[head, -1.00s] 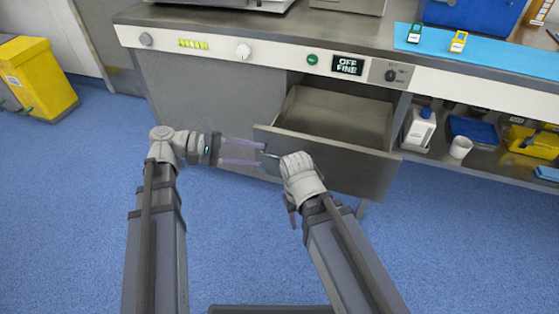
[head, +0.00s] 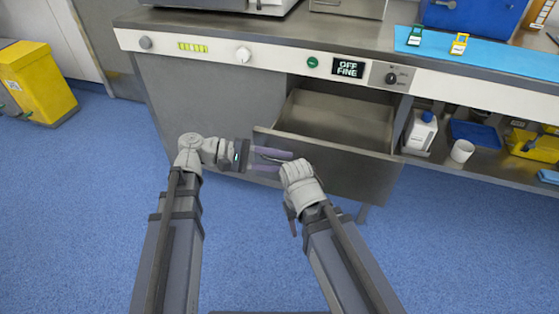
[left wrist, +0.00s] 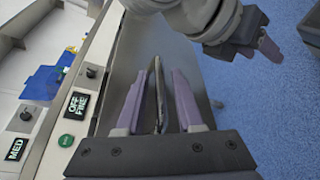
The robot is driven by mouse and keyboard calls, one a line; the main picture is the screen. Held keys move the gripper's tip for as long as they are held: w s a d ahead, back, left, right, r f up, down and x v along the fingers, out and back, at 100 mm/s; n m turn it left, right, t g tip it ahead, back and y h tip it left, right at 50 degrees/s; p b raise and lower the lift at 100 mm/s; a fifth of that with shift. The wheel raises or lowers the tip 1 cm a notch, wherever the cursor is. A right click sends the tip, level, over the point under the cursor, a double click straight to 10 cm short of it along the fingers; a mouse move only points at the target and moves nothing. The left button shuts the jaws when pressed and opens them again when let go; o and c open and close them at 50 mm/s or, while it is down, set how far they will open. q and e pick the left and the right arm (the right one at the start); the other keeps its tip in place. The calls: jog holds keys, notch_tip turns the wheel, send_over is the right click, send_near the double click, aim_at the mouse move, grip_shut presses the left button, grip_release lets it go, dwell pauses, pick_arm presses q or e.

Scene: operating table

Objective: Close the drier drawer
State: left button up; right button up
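The drier drawer (head: 335,128) is pulled open under the counter's control strip, and its inside looks empty. Its grey front panel (head: 345,172) faces me. My left gripper (head: 280,161) is at the left part of this front. The left wrist view shows its two purple fingers apart, with the dark drawer handle (left wrist: 158,95) between them and a gap on either side. My right gripper (head: 291,214) hangs just in front of the drawer front, pointing down. Its wrist covers part of the panel, and its finger opening is unclear.
The control strip (head: 215,48) with a display reading "OFF FINE" (head: 348,67) runs above the drawer. A lower shelf at the right holds a white bottle (head: 421,130) and a white cup (head: 462,151). A yellow bin (head: 40,80) stands far left. Blue floor in front is clear.

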pick_arm(q)
grip_shut()
dwell(1.1)
